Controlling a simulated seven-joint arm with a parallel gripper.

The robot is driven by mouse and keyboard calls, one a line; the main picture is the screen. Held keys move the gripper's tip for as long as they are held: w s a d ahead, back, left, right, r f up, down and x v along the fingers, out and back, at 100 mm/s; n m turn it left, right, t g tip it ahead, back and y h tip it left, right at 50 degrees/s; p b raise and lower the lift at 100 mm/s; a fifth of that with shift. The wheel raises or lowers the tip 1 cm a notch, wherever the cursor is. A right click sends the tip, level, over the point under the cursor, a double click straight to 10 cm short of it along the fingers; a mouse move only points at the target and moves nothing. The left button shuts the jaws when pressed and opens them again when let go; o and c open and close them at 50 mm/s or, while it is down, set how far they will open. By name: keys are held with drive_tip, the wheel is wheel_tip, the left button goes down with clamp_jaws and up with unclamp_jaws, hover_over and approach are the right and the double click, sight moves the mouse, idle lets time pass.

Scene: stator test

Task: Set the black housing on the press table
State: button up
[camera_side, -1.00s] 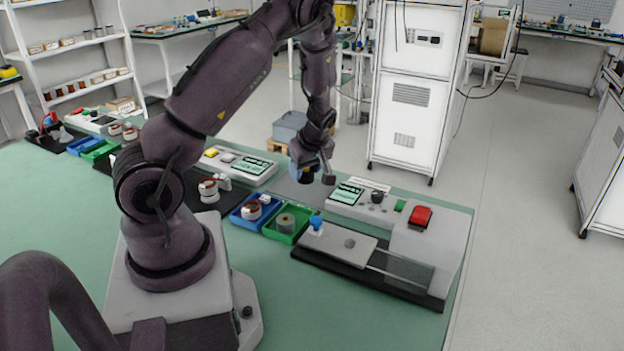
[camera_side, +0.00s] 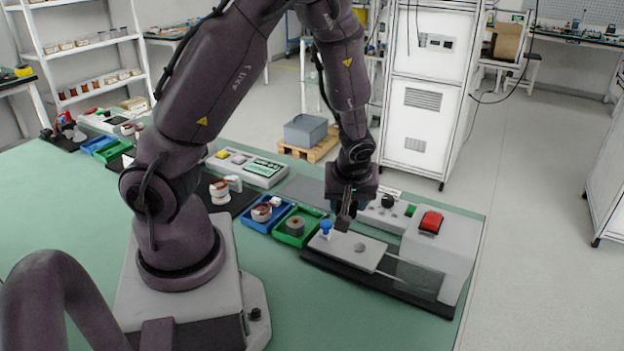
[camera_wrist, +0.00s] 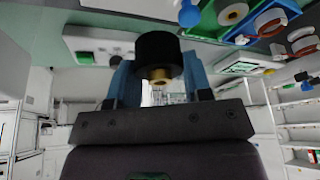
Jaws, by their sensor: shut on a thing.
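The black housing (camera_wrist: 158,50) is a short dark cylinder with a brass-coloured centre, held between the two blue fingers of my gripper (camera_side: 346,208) in the wrist view. In the side view the gripper points down above the back edge of the press table (camera_side: 367,254), a light grey plate with a small grey disc on it. The housing is small and dark there, partly hidden by the fingers. I cannot tell the exact gap between it and the plate. A blue knob (camera_side: 326,227) stands at the plate's left end.
The press body (camera_side: 440,243) with a red button (camera_side: 431,222) stands to the right. A green tray (camera_side: 289,238) with a grey ring and a blue tray (camera_side: 254,222) with a copper-wound part lie to the left. A control box is behind the gripper. The front green tabletop is clear.

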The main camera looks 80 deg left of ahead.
drive_tip(key=shift+w+d+f+m+t, duration=0.15)
drive_tip(key=shift+w+d+m+t, duration=0.1)
drive_tip(key=shift+w+d+m, duration=0.35)
drive_tip(key=shift+w+d+f+m+t, duration=0.15)
drive_tip(key=shift+w+d+m+t, duration=0.1)
drive_tip(key=shift+w+d+m, duration=0.25)
drive_tip(key=shift+w+d, duration=0.2)
drive_tip(key=shift+w, duration=0.05)
hover_over(360, 244)
drive_tip(key=shift+f, duration=2.3)
drive_tip(key=shift+f, duration=0.4)
drive_tip(key=shift+f, duration=0.65)
drive_tip(key=shift+f, duration=0.35)
drive_tip(key=o, duration=1)
